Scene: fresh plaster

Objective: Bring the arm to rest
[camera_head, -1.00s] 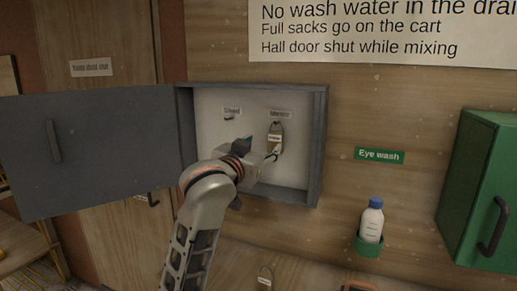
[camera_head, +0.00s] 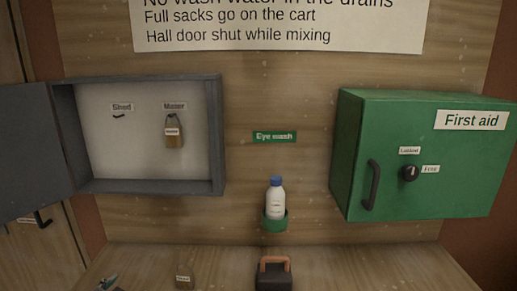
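The grey key cabinet (camera_head: 215,135) stands open on the wall at the left, with its door (camera_head: 30,150) swung out to the left. Inside, a brown tag (camera_head: 173,135) hangs at the right hook, under a label that looks like "Mixer". The hook (camera_head: 118,116) under the "Shed" label is bare. A small part of what appears to be my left gripper (camera_head: 108,284) shows at the bottom left edge, low by the bench and apart from the cabinet. Most of it is cut off, so its opening is unclear. My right gripper is out of view.
A wooden bench (camera_head: 225,262) runs along the bottom, with a small brown tag (camera_head: 184,282) and a dark case with an orange handle (camera_head: 273,277) on it. An eye wash bottle (camera_head: 276,200) sits in a green wall holder. A closed green first aid cabinet (camera_head: 385,190) juts out at the right.

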